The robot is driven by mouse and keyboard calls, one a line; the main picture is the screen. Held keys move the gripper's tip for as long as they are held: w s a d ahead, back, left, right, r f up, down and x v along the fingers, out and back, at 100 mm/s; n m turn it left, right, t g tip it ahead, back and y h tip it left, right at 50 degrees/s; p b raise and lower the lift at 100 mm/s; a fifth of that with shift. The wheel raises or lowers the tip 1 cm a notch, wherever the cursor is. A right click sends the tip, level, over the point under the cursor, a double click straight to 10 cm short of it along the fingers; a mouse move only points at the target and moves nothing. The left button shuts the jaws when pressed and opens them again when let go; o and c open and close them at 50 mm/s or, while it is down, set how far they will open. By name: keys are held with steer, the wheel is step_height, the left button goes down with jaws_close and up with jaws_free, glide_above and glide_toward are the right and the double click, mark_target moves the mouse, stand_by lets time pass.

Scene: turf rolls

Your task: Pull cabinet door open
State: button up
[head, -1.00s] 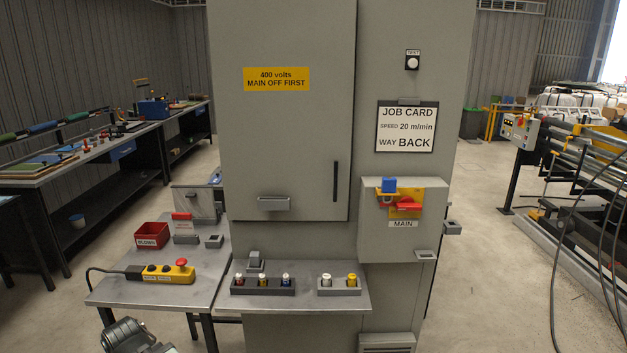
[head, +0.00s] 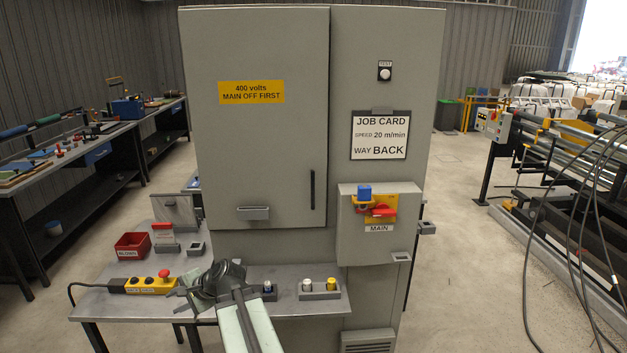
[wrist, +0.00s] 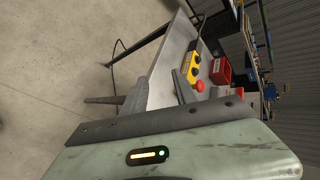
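The grey cabinet door (head: 265,140) is at the upper middle of the head view, flush with the cabinet, and looks shut. It has a dark upright handle (head: 312,190) low on its right side and a yellow "400 volts MAIN OFF FIRST" label. The red MAIN switch (head: 383,212) is on a box right of the door, with a blue block (head: 364,190) above it. My gripper (head: 185,290) is low, left of the door handle and apart from it, over the bench. In the wrist view its fingers (wrist: 145,95) stand apart with nothing visible between them.
A bench (head: 100,305) below holds a yellow control box (head: 150,285) with a red button, and a red bin (head: 132,245). A shelf with fuse-like parts (head: 318,288) juts out under the door. A job card (head: 379,135) hangs right of the door.

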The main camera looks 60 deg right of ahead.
steer(key=s+d+r+m+t+h+p, duration=0.25)
steer(key=d+r+m, duration=0.5)
steer(key=d, duration=0.55)
steer(key=m+t+h+p, duration=0.1)
steer(key=m+h+p, duration=0.1)
steer(key=m+h, duration=1.3)
glide_toward(313, 191)
steer(key=d+r+m+y, duration=0.2)
steer(key=d+m+y, duration=0.1)
steer(key=x, duration=0.8)
steer(key=shift+w+a+f, duration=0.2)
steer(key=shift+w, duration=0.3)
jaws_close()
